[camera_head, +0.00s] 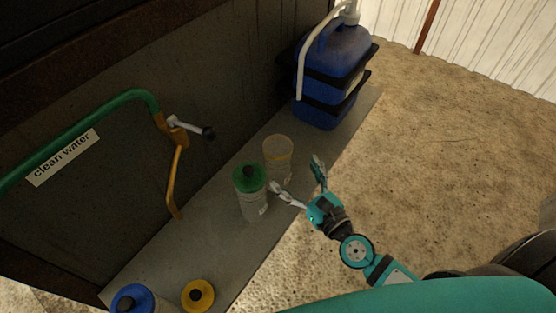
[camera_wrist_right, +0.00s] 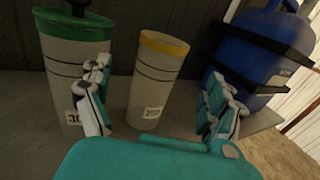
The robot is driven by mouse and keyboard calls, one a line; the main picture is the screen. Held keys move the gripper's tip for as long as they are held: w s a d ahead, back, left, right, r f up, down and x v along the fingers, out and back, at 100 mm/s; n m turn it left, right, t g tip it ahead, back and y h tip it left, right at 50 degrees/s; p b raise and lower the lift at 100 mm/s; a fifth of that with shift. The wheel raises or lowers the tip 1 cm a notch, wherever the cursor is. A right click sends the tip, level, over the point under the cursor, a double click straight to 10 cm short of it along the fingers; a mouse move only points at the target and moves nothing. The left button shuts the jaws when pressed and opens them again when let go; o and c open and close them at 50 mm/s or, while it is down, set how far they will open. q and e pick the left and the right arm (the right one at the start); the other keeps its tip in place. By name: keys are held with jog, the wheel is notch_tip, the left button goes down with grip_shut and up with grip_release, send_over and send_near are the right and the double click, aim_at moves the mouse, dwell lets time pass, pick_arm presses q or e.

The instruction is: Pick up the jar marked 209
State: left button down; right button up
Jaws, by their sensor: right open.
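A pale jar with a yellow rim (camera_head: 278,158) stands upright on the grey shelf. In the right wrist view this jar (camera_wrist_right: 157,80) shows between my fingers, just beyond them, with a small label too blurred to read. A pale jar with a green lid (camera_head: 252,203) stands to its left, and in the wrist view this green-lidded jar (camera_wrist_right: 75,75) has a label starting with "30", partly hidden by my finger. My right gripper (camera_head: 296,174) is open and empty, in front of the yellow-rimmed jar. No label reading 209 is legible. My left gripper is out of view.
A blue container (camera_head: 332,75) with a white hose stands at the shelf's far end. A blue-lidded jar (camera_head: 132,300) and a yellow lid with a black knob (camera_head: 198,295) are at the near end. A green pipe (camera_head: 75,125) with a tap runs along the wall.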

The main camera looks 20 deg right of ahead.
aim_at(285, 161)
jog(key=x, duration=0.3)
jog(key=shift+w+a+r+p, duration=0.1)
jog(key=shift+w+p, duration=0.2)
jog(key=shift+p, duration=0.1)
jog(key=p+x, duration=0.1)
jog(key=x, duration=0.4)
jog(key=shift+s, duration=0.1)
jog(key=c, duration=0.4)
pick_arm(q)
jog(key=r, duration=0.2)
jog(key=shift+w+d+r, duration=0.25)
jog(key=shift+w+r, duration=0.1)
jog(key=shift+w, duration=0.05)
pick_arm(e)
jog(key=c, duration=1.3)
